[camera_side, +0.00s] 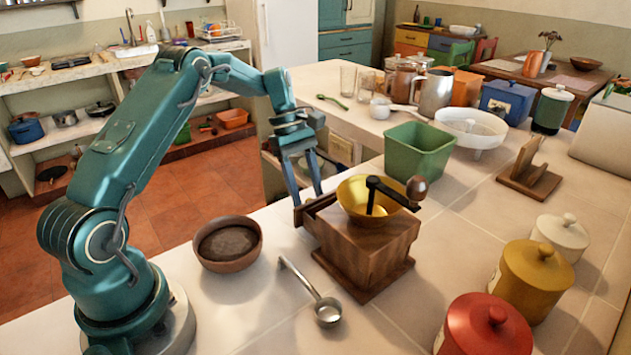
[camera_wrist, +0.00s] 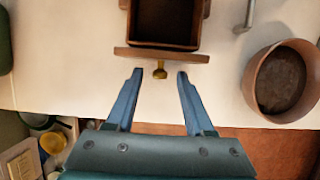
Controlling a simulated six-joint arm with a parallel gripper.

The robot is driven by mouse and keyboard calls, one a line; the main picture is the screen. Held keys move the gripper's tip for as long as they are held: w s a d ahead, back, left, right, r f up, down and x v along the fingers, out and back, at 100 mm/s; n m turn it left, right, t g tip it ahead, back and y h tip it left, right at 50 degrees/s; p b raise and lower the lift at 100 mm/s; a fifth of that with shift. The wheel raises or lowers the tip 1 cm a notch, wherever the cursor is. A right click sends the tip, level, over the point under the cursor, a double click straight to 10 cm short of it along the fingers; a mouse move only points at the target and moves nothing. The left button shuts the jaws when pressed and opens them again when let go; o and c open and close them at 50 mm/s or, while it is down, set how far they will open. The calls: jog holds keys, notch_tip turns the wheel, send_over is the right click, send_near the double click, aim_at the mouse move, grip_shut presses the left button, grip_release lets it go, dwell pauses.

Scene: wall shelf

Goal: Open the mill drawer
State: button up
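The mill (camera_side: 368,248) is a wooden box with a brass bowl (camera_side: 358,195) and a black crank on top. It stands upright on the counter. Its drawer (camera_side: 312,208) is pulled out at the side facing my arm. In the wrist view the drawer front (camera_wrist: 190,56) shows with the dark, empty-looking drawer inside behind it. A small brass knob (camera_wrist: 160,73) sticks out from the front. My gripper (camera_wrist: 159,76) is open, with one finger on each side of the knob and gaps between; it also shows in the side view (camera_side: 308,196).
A brown bowl of dark grounds (camera_side: 228,244) and a metal scoop (camera_side: 328,311) lie near the mill. A green bin (camera_side: 420,150) stands behind it. Red (camera_side: 485,330) and yellow (camera_side: 530,282) canisters stand to the right. The counter edge runs below my gripper.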

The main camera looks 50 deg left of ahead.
jog(key=v, duration=0.5)
dwell(0.4)
notch_tip(320, 180, up, 10)
jog(key=m+t+y, duration=0.1)
jog(key=m, duration=0.2)
send_over(316, 205)
jog(key=s+d+r+m+t+y, duration=0.2)
jog(key=s+d+r+m, duration=0.2)
jog(key=s+d, duration=0.15)
jog(key=s+f+m+t, duration=0.1)
jog(key=s+f+m, duration=0.2)
jog(key=s+m, duration=0.2)
jog(key=s+d+f+m+t+y, duration=0.1)
jog(key=s+f+m, duration=0.2)
jog(key=s+m, duration=0.3)
jog(key=shift+s+d+t+y, duration=0.25)
jog(key=shift+s+t+y, duration=0.05)
jog(key=shift+s, duration=0.55)
